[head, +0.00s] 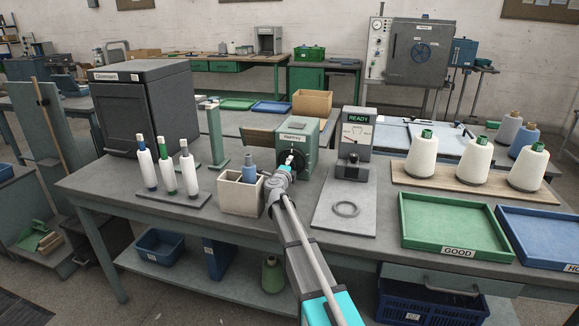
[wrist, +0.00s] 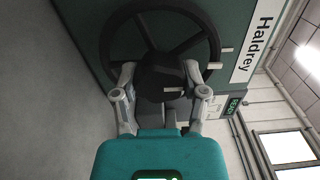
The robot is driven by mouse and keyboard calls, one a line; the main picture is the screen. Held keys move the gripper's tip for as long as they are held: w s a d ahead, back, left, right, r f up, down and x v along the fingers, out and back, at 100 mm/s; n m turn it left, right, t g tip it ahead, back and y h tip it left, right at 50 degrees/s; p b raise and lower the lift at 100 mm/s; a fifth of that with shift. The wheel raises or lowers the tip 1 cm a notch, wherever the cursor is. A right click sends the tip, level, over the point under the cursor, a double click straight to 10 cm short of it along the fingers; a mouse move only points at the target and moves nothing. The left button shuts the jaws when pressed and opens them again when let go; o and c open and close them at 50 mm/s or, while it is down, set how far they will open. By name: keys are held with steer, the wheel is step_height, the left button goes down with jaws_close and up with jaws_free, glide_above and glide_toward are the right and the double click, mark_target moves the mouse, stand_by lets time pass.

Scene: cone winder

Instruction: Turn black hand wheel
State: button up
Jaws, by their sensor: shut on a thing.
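The black hand wheel (wrist: 163,70) is on the face of a green machine (wrist: 88,18) labelled Haldrey. The wrist view shows its round rim and spokes, with a dark central part nearest me. My gripper (wrist: 160,84) is shut on that central part, one grey finger on each side. The palm hides the lower side of the wheel. In the head view, my gripper (head: 287,162) is at the front of the green machine (head: 308,138) on the bench. There the wheel is small and mostly hidden by my gripper.
A bin (head: 240,197) with a blue-grey cone in it stands left of my arm. A rack of bobbins (head: 160,196) is farther left. A gauge (head: 356,135) showing READY and a ring (head: 346,209) are right, then a green tray (head: 456,243) and yarn cones (head: 476,160).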

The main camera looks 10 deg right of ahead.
steer(key=shift+w+d+r+n, duration=0.1)
steer(key=shift+w+n, duration=0.2)
steer(key=shift+n, duration=0.1)
steer(key=o, duration=1.2)
steer(key=shift+c, duration=0.2)
steer(key=shift+s, duration=0.1)
steer(key=shift+s, duration=0.1)
steer(key=shift+m, duration=0.6)
